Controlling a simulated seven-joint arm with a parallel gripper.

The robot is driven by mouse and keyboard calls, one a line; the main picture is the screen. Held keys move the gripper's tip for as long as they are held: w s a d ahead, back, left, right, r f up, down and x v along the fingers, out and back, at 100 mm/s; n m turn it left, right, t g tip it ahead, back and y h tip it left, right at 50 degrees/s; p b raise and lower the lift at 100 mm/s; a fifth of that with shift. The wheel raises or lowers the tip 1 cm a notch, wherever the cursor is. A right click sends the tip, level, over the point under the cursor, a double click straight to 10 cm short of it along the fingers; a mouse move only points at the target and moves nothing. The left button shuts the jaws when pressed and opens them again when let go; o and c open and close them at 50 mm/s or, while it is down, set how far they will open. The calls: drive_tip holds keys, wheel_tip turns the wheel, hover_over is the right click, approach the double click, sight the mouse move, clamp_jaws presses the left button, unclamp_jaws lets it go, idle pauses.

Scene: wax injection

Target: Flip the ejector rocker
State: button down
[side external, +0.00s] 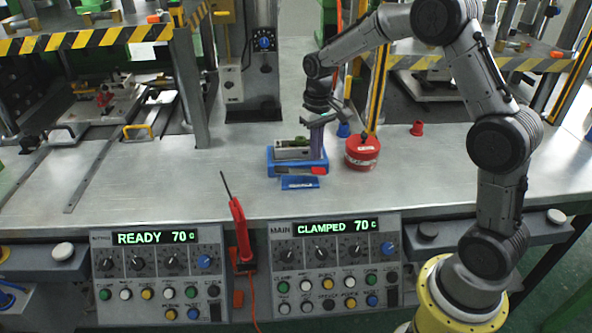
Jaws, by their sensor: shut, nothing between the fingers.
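A blue fixture (285,168) sits on the metal bench near the centre, with a grey block and a small green part on top. A small red piece (318,171) shows at its front right; I cannot tell whether this is the ejector rocker. A blue plate (299,183) with a pale label lies at its front edge. My gripper (313,123) is shut and empty above the right part of the fixture, beside a grey-purple upright (317,142). The picture is too small to tell whether the gripper touches anything.
A red round can (362,152) stands close to the right of the fixture, with a blue cup (343,130) behind it and a red cup (417,128) farther right. Two control panels (335,270) line the front edge, with a red-handled tool (240,230) between them. Bench left of the fixture is clear.

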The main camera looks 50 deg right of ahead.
drive_tip(key=shift+r, duration=1.85)
wheel_tip(320, 180, up, 9)
drive_tip(key=t, duration=0.2)
hover_over(314, 170)
drive_tip(key=s+a, duration=0.3)
drive_tip(key=s+a+r+n+t, duration=0.2)
drive_tip(key=s+a+r, duration=0.1)
drive_tip(key=s+r, duration=0.4)
drive_tip(key=s+a+f, duration=0.1)
drive_tip(key=s+f, duration=0.1)
drive_tip(key=s, duration=0.3)
drive_tip(key=s+f+t, duration=0.1)
drive_tip(key=s+f, duration=0.1)
drive_tip(key=s, duration=0.4)
drive_tip(key=s+a+f+n, duration=0.1)
drive_tip(key=s+f, duration=0.1)
drive_tip(key=s, duration=0.4)
drive_tip(key=shift+a+f+t, duration=0.25)
drive_tip(key=shift+a+t, duration=0.05)
drive_tip(key=shift+a, duration=0.05)
